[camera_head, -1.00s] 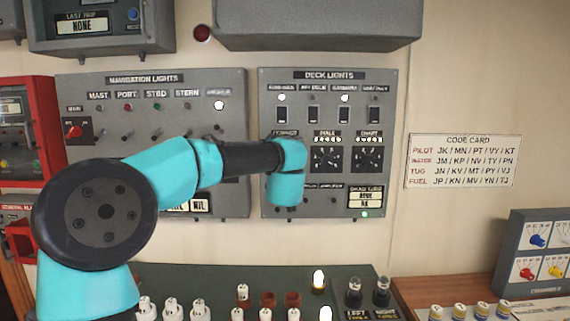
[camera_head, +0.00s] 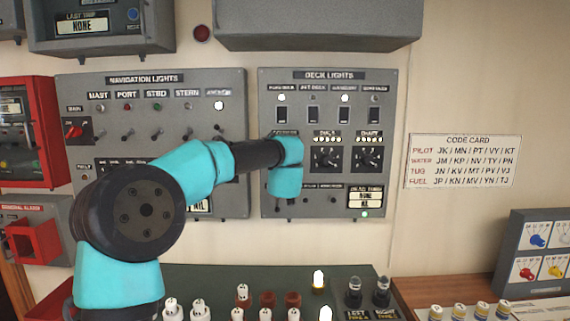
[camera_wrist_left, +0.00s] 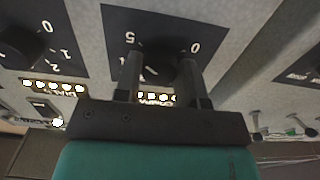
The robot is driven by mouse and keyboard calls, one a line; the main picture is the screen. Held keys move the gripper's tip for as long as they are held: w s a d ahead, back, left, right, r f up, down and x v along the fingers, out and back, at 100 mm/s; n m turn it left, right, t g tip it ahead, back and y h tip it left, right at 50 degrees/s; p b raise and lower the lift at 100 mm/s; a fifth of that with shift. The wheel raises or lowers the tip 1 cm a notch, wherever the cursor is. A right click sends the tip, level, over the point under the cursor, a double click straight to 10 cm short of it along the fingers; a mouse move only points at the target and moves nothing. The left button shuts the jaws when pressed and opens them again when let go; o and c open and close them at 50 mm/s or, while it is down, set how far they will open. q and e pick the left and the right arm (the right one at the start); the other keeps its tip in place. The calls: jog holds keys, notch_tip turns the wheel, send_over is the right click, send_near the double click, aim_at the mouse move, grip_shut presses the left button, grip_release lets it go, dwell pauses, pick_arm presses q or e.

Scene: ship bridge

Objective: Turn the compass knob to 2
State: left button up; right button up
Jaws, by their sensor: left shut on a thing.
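The compass knob (camera_wrist_left: 165,68) is dark, on a black dial plate with white figures. In the left wrist view the 5 and 0 on its scale can be read; the other figures are partly covered. My left gripper (camera_wrist_left: 161,80) is shut on this knob, one finger on each side. A short white mark shows between the fingers, but I cannot tell which figure it points to. In the head view my teal left wrist covers the knob and most of its label. My right gripper is in neither view.
The dials knob (camera_head: 325,158) and chart knob (camera_head: 368,158) sit close by to the right on the deck lights panel (camera_head: 392,110). Switches line the panel above. The navigation lights panel (camera_head: 150,88) is at left, the code card (camera_head: 464,161) at right.

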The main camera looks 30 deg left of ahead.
pick_arm(q)
jog(key=c, duration=0.4)
jog(key=shift+o, duration=0.2)
jog(key=shift+n, duration=0.5)
jog(key=shift+r+n, duration=0.2)
jog(key=shift+n, duration=14.3)
